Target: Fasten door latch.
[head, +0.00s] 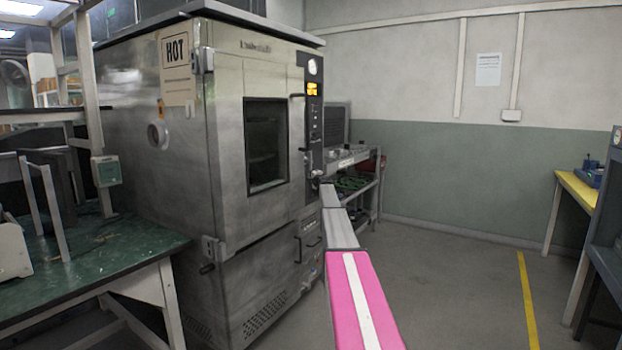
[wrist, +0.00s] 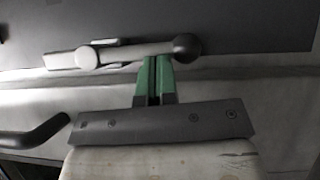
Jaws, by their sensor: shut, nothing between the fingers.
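The door (head: 227,125) of a large stainless-steel chamber looks shut, with a dark window in it. The latch (wrist: 135,51) shows in the wrist view as a pale lever with a dark round knob at its right end and a pale round end at its left. My gripper (wrist: 154,62) has green fingers, shut together with nothing between them. Their tips are at the lever's lower edge, just left of the knob; I cannot tell whether they touch it. In the head view my arm reaches to the door's right edge, and the gripper and latch are too small there to make out clearly.
A dark curved handle (wrist: 35,137) is at the lower left of the wrist view. A control panel (head: 313,100) runs beside the door. A green-topped bench (head: 110,270) stands left and a yellow-topped table (head: 577,188) right. The floor (head: 460,280) between is clear.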

